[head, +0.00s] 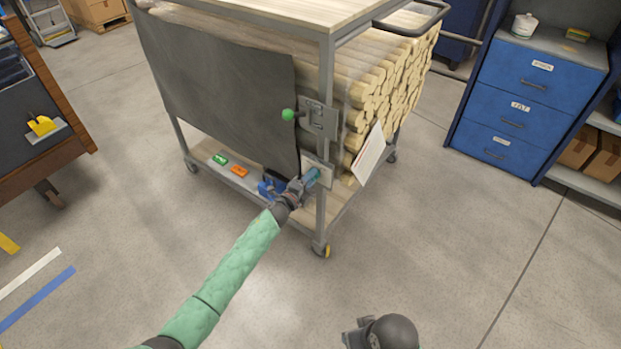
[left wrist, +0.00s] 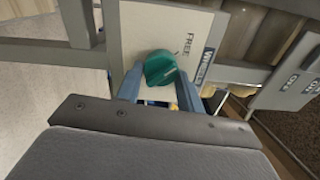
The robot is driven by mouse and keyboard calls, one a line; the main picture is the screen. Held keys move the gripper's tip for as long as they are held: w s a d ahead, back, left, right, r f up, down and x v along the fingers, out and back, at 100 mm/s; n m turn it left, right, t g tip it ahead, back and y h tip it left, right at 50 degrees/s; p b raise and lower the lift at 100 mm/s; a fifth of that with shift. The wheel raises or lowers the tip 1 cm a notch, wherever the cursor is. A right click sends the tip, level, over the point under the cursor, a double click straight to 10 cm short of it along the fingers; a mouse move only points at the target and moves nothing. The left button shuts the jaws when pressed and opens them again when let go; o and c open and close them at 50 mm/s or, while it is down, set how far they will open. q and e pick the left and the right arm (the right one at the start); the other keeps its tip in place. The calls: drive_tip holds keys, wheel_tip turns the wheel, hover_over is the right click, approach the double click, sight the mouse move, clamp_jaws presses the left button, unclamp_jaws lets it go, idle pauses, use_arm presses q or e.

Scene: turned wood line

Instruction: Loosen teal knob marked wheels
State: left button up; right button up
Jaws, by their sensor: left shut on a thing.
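The teal knob (left wrist: 160,68) sits on a pale plate (left wrist: 140,30) marked FREE and WHEELS in the left wrist view. In the head view the plate is on the near corner post of the cart (head: 326,130), low down. My left gripper (head: 308,180) reaches the plate there; its blue fingers (left wrist: 155,88) are on both sides of the knob, shut on it. The fingers and hand hide part of the knob.
The cart carries stacked wood rods (head: 385,90) behind a dark sheet (head: 220,85). A green-balled lever (head: 288,115) is above the knob. A white card (head: 369,155) hangs to the right. Green (head: 220,159) and orange (head: 239,170) items lie on the lower shelf. Floor in front is clear.

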drive_tip(key=shift+w+r, duration=0.1)
drive_tip(key=shift+r, duration=0.15)
use_arm(q)
drive_tip(key=o, duration=1)
drive_tip(key=shift+a, duration=0.1)
use_arm(e)
drive_tip(key=shift+f, duration=0.15)
use_arm(q)
drive_tip(key=b+v, duration=0.1)
drive_tip(key=v, duration=0.6)
drive_tip(key=shift+s+a, duration=0.2)
drive_tip(key=shift+s, duration=0.1)
use_arm(e)
drive_tip(key=shift+w+a+f, duration=0.15)
drive_tip(key=shift+a+f, duration=0.5)
drive_tip(key=shift+a, duration=0.15)
drive_tip(key=shift+w+d, duration=0.15)
